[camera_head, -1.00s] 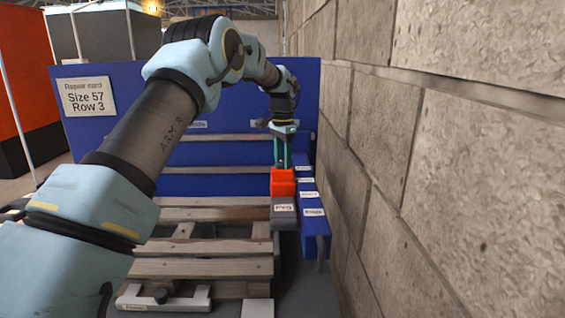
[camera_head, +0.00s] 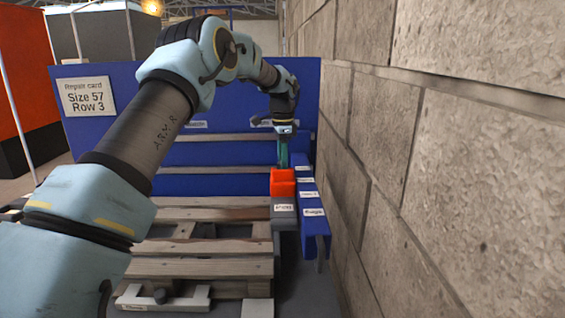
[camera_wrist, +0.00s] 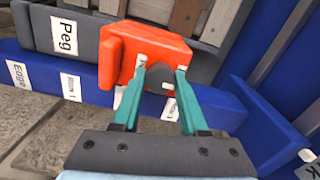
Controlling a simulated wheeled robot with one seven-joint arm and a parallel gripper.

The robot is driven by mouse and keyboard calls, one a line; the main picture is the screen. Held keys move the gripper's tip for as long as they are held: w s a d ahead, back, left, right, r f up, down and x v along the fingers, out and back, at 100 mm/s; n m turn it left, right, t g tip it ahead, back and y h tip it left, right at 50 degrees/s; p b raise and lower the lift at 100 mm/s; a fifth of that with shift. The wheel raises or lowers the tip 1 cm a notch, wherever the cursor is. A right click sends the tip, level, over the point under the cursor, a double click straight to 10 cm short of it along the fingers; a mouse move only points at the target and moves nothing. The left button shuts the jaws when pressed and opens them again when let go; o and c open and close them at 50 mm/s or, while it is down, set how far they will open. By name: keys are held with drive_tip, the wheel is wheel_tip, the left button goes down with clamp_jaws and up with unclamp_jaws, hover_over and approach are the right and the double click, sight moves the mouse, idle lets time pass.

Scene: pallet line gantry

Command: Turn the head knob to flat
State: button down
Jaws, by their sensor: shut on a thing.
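The orange-red head (camera_head: 283,183) sits on a grey block labelled "Peg" (camera_head: 284,222); the head also shows in the wrist view (camera_wrist: 150,42). A dark round knob (camera_wrist: 154,80) with a small white mark is on the head's near side in the wrist view. My gripper (camera_wrist: 161,73) has its two green fingers on either side of this knob and is shut on it. In the head view my gripper (camera_head: 283,164) points down at the head's far side, and the knob is hidden there. The knob's exact setting is hard to read.
A blue rail (camera_head: 318,240) with several small labels runs right of the grey block, close to a stone wall (camera_head: 470,170). A wooden pallet (camera_head: 200,248) lies left. A blue panel (camera_head: 225,95) with a repair card reading "Size 57 Row 3" (camera_head: 88,97) stands behind.

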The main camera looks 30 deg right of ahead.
drive_tip(key=shift+c, duration=2.2)
unclamp_jaws()
drive_tip(key=shift+r, duration=0.1)
wheel_tip(320, 180, up, 11)
drive_tip(key=b, duration=0.2)
drive_tip(key=shift+f+b, duration=0.2)
drive_tip(key=shift+b, duration=0.15)
